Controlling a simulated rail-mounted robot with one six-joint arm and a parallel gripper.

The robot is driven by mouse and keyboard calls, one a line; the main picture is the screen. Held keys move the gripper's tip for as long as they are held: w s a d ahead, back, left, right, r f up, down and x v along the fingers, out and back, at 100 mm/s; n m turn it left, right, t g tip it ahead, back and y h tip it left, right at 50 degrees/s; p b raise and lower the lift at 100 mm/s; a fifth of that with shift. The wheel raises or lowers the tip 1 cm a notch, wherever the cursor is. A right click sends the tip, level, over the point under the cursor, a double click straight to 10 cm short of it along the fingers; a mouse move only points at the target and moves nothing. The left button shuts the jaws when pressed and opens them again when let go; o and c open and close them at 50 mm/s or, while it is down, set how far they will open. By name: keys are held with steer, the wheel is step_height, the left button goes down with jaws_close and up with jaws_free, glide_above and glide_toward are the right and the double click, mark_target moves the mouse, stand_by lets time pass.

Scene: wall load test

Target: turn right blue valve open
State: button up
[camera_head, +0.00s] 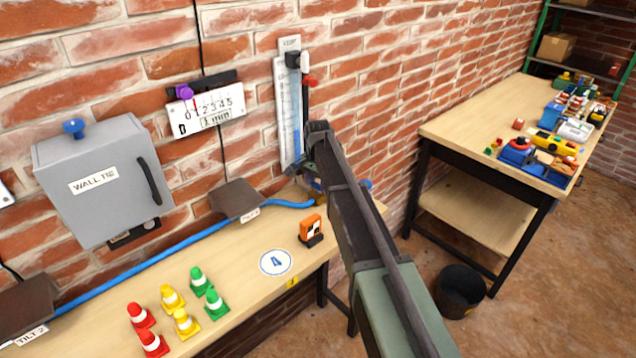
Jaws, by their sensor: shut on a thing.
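My arm reaches in from the bottom right to the right end of the wall bench. My gripper (302,166) is a dark shape at the arm's far end, low in front of the water-level gauge, and is mostly hidden by the arm. It is shut on what appears to be the right blue valve (366,184). Only a small blue part of that valve shows beside the arm, so its turn angle cannot be told. Another blue knob (74,127) sits on top of the grey wall box at the left.
A blue hose (150,263) runs along the bench (245,302). Several small cones (170,297) and an orange device (311,230) stand there. A gauge (288,115) hangs on the wall. A black bucket (461,290) and a toy-covered table (462,128) are right.

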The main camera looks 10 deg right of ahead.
steer(key=n, duration=0.8)
steer(key=shift+n, duration=0.4)
steer(key=n, duration=0.3)
steer(key=shift+n, duration=2.3)
steer(key=o, duration=0.9)
steer(key=shift+o, duration=0.2)
steer(key=shift+r, duration=0.1)
